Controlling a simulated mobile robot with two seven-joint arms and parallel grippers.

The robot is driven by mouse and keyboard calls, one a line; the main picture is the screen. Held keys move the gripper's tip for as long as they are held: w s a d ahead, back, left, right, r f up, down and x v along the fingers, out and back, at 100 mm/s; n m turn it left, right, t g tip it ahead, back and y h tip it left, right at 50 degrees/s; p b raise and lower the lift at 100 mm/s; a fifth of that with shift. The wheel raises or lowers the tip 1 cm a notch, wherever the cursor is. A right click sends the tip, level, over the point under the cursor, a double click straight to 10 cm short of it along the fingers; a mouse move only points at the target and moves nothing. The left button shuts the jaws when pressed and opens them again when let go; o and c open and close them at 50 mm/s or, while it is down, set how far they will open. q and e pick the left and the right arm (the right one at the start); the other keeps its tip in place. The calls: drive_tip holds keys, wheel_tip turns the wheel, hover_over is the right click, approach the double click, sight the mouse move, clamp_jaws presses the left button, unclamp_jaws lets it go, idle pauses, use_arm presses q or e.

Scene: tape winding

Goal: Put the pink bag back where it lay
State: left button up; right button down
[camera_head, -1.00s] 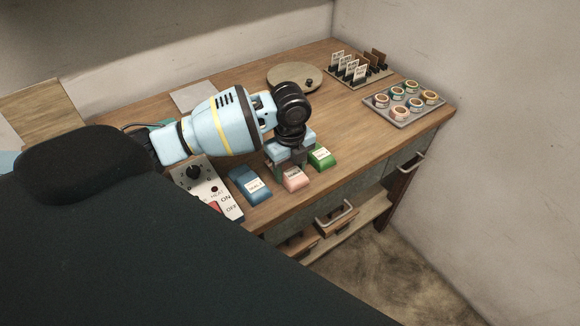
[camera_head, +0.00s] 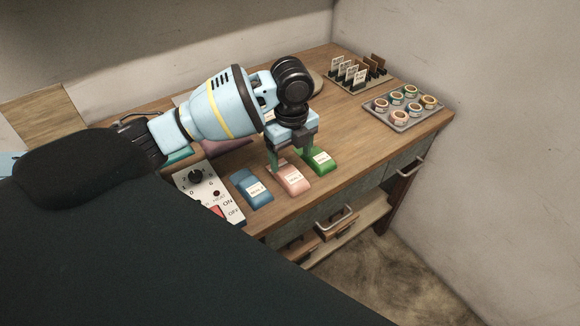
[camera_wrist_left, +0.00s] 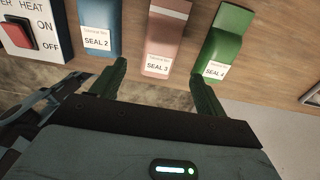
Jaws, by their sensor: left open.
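A flat mauve-pink shape (camera_head: 230,147) shows partly under my left arm on the table; it may be the pink bag, but most of it is hidden. My left gripper (camera_head: 289,160) is open and empty, fingers pointing down over the pink block labelled SEAL 3 (camera_head: 291,179). In the left wrist view the open fingers (camera_wrist_left: 158,72) lie on either side of that pink block's (camera_wrist_left: 166,35) near end, apart from it. My right gripper is not in view.
A blue SEAL 2 block (camera_head: 252,188) and a green SEAL 4 block (camera_head: 318,161) flank the pink one. A switch panel (camera_head: 208,190) is at left. A tray of tape rolls (camera_head: 404,107) and a card rack (camera_head: 357,73) stand at the back right.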

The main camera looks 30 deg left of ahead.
sight(291, 174)
use_arm(q)
drive_tip(key=shift+r, duration=2.75)
